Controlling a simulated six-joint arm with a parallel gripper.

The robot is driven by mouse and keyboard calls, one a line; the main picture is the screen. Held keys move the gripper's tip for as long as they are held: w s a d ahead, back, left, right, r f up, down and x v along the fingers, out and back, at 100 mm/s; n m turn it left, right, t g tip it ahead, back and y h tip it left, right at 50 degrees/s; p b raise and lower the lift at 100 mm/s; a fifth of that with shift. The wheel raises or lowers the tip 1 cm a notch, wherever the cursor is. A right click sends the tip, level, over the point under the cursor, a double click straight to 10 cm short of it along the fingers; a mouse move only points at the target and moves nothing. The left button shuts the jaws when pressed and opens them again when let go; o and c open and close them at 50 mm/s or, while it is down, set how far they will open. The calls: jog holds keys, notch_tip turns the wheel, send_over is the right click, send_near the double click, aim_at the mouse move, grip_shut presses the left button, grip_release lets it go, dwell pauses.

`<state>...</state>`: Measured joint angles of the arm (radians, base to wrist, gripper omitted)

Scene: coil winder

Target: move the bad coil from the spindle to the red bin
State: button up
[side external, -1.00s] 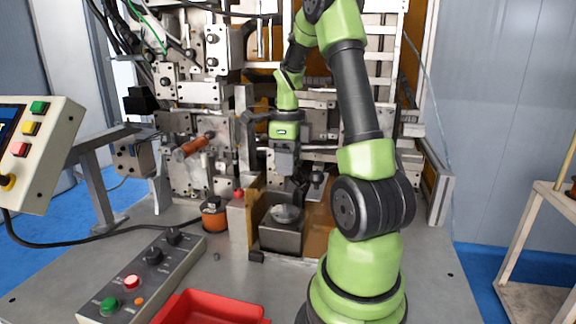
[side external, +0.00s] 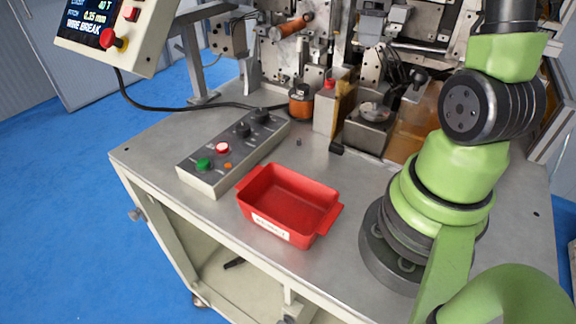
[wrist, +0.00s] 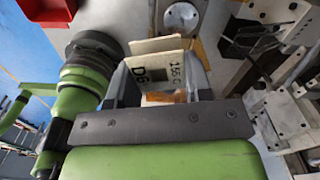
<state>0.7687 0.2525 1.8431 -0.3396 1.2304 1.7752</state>
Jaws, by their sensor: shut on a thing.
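In the wrist view, my gripper (wrist: 160,78) is shut on the coil (wrist: 158,62). The coil has cream flanges printed with dark marks, and a bit of copper colour shows below them. The fingers flank it on both sides. In the side external view my gripper and the coil are out of frame. The spindle seat, a round metal disc (side external: 374,111) on a grey block, shows no coil on it. The red bin (side external: 290,201) lies at the table's front edge, looks empty and carries a white label. Its corner also shows at the upper left of the wrist view (wrist: 50,10).
A control box (side external: 232,152) with buttons and knobs is left of the bin. An orange pot (side external: 302,103) stands behind it. The winder's metalwork fills the back. My arm base is right of the bin. Bare table lies between bin and spindle block.

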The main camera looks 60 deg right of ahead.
jog(key=w+a+n, duration=0.4)
jog(key=a+n, duration=0.3)
jog(key=a, duration=0.5)
jog(key=n, duration=0.8)
send_over(290, 212)
jog(key=shift+f, duration=11.85)
jog(key=shift+f, duration=0.1)
jog(key=o, duration=0.9)
